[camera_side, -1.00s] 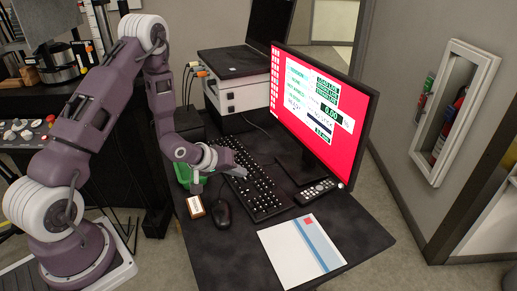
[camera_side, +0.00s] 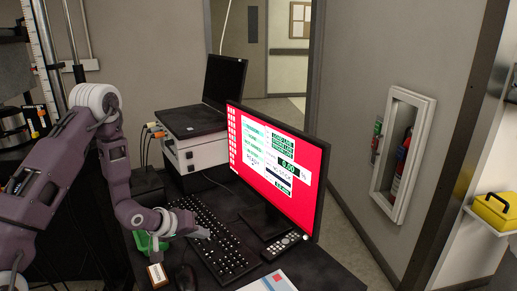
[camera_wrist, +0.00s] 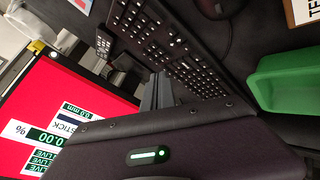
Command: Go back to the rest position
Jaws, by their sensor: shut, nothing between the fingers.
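My gripper (camera_side: 202,232) is over the left part of the black keyboard (camera_side: 222,246) in the side view, low near its keys. In the wrist view, my gripper (camera_wrist: 158,92) shows as narrow grey fingers close together, with the keyboard (camera_wrist: 165,45) behind them. The fingers are shut and hold nothing. Whether they touch the keys cannot be told.
A monitor with a red screen (camera_side: 277,160) stands right of the keyboard. A remote (camera_side: 281,246), a dark mouse (camera_side: 185,277), a small labelled block (camera_side: 157,274) and a green container (camera_side: 147,241) are close by. A laptop (camera_side: 222,82) sits behind.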

